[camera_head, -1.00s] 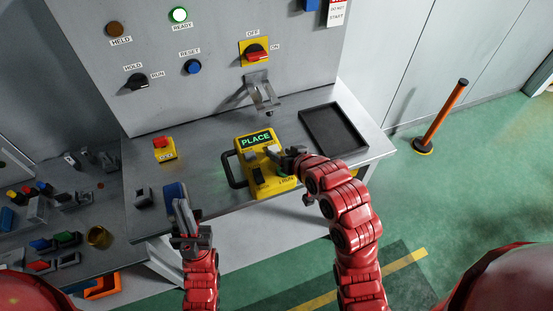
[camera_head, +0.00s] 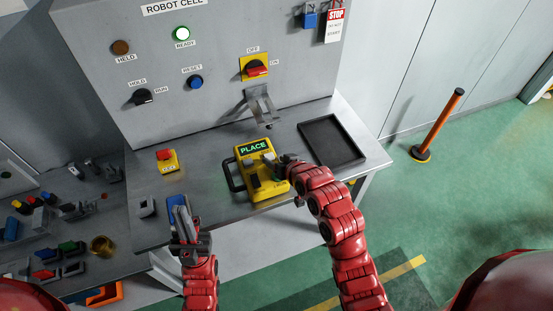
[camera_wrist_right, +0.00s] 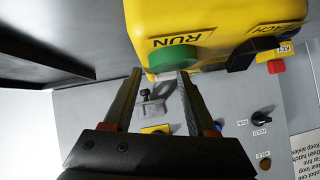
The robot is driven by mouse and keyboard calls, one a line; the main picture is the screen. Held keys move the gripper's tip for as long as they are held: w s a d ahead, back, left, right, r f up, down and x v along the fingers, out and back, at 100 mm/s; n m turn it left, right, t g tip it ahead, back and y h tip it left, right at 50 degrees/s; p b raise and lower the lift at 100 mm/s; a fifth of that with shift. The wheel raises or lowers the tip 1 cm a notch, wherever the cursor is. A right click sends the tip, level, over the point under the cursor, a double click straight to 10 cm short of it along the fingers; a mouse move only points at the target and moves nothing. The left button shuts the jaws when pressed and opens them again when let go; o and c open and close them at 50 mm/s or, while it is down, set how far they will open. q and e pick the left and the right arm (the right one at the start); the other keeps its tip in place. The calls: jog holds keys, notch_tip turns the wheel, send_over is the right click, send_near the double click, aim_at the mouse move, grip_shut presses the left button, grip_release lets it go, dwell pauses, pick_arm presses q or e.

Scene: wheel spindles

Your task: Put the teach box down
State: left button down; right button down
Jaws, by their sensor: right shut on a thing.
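The yellow teach box (camera_head: 268,186) is over the front middle of the grey bench, its display reading PLACE and its black handle on the left. I cannot tell whether its underside touches the bench. My right gripper (camera_head: 287,164) is shut on the box at its right side.
An empty black tray (camera_head: 350,157) lies at the bench's right. A metal bracket (camera_head: 261,104) juts from the panel behind the box. A yellow box with a red button (camera_head: 168,162) sits left. A side table at far left holds several small parts. An orange post (camera_head: 439,125) stands right.

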jog(key=shift+c, duration=1)
grip_release()
